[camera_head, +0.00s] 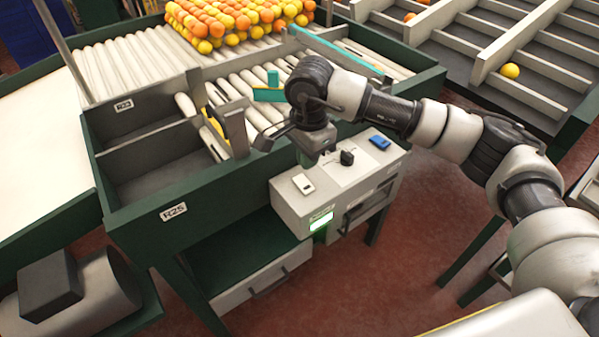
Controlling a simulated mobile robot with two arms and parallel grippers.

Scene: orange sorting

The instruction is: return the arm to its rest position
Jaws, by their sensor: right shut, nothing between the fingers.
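My right arm comes in from the right, and its gripper (306,160) points down just above the back of the grey control box (292,212). The gripper is shut, with nothing seen in it; its fingertips are small and partly hidden. The box carries a white switch (303,183) on the left, a black knob (347,158) in the middle and a blue switch (380,142) on the right. A green display (321,221) glows on its front. I cannot tell whether the fingertips touch the box. My left gripper is not in view.
A green-framed roller conveyor (140,63) lies behind, with a pile of oranges and yellow fruit (240,17) on it. A teal-topped part (268,92) stands close by my wrist. Sorting lanes (520,60) with a yellow fruit (510,71) lie at upper right. Red floor is open at lower middle.

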